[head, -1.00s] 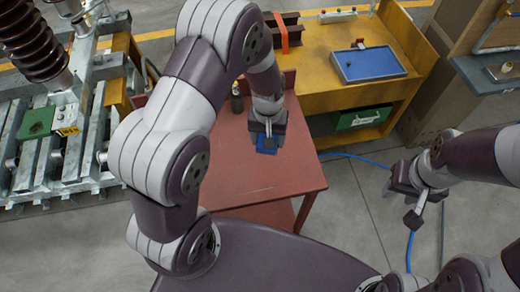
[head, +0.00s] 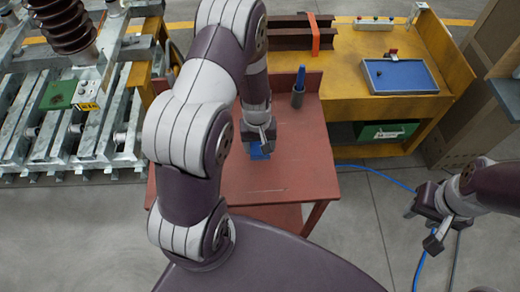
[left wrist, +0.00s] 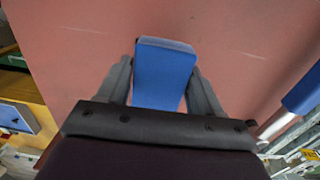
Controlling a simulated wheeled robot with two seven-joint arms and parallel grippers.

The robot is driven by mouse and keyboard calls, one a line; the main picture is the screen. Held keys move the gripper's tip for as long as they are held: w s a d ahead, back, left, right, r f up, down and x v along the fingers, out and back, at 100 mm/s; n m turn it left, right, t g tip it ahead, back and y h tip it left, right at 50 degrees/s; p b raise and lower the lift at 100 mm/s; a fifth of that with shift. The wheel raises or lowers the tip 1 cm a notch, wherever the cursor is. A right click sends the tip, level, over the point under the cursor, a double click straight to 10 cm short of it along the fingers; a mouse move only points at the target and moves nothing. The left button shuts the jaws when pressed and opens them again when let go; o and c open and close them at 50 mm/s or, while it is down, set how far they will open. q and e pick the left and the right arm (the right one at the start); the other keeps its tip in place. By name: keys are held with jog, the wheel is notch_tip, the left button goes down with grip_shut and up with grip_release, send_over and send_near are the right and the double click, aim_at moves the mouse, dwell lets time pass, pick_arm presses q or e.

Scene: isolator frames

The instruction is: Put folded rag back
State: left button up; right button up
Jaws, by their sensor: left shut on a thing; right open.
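The folded rag is a small blue block-like piece (head: 259,152). My left gripper (head: 259,143) is shut on it over the red table (head: 290,180). In the left wrist view the rag (left wrist: 165,75) sits between both fingers and sticks out past their tips. Whether it touches the tabletop I cannot tell. My right gripper (head: 421,229) is open and empty, over the floor to the right of the table.
A blue-topped upright item in a dark holder (head: 298,98) stands near the table's back, right of my left gripper. A yellow bench (head: 345,90) with a blue tray (head: 400,91) stands behind. The table's front right is clear.

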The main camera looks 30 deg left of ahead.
aim_at(260, 152)
pick_arm(q)
jog(key=f, duration=0.4)
jog(key=shift+w+f, duration=0.15)
jog(key=shift+w, duration=0.1)
jog(key=shift+f, duration=0.2)
jog(key=o, duration=1.3)
jog(key=shift+r, duration=0.1)
